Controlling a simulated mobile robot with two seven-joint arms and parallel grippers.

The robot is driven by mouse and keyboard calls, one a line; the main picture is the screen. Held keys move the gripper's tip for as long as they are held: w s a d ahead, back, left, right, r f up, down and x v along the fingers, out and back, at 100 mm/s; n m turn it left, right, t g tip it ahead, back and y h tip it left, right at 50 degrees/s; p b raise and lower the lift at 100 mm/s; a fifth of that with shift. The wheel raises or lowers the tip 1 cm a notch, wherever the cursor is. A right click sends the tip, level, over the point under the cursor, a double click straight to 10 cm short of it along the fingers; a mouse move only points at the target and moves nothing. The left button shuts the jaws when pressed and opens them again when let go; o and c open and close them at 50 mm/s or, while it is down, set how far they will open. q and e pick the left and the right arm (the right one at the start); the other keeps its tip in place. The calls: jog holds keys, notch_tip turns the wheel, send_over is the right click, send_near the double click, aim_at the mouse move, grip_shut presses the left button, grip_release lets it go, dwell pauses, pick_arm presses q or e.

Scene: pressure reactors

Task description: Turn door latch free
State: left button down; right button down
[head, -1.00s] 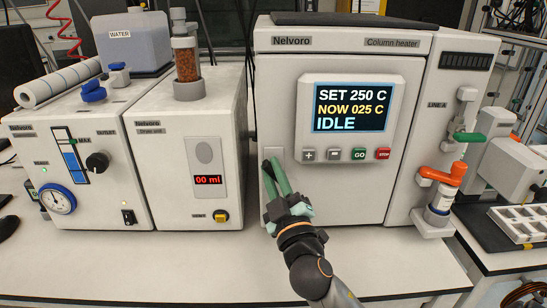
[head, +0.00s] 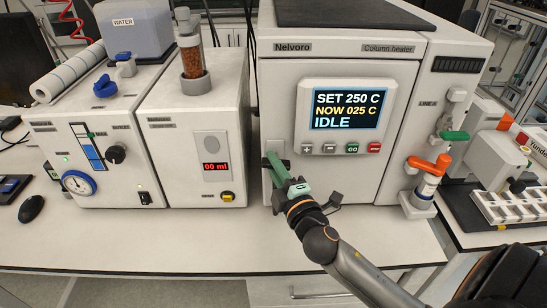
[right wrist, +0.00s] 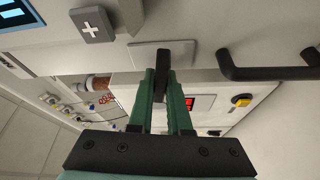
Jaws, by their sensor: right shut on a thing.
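The column heater (head: 340,50) has a closed front door; its screen reads SET 250 C, NOW 025 C, IDLE. The dark door latch (right wrist: 161,62) stands out from a pale square plate (right wrist: 143,52) on the door in the right wrist view. My right gripper (right wrist: 163,85) has its green fingers on either side of the latch, shut on it. In the head view my right gripper (head: 272,164) is at the door's lower left edge and hides most of the latch. My left gripper is not in view.
A black bar handle (right wrist: 270,62) is beside the latch in the right wrist view. The draw unit (head: 195,130) stands close left of the heater. The white bench top (head: 200,240) in front is clear. An orange-handled valve (head: 430,164) is right of the door.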

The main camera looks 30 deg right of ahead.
jog(key=shift+r, duration=0.15)
dwell(0.3)
jog(key=c, duration=0.9)
grip_release()
jog(key=shift+o, duration=0.2)
jog(key=shift+s+f, duration=0.1)
jog(key=shift+f, duration=0.1)
jog(key=s+a+b, duration=0.2)
jog(key=s, duration=1)
jog(key=shift+f+b, duration=0.3)
jog(key=shift+b, duration=0.1)
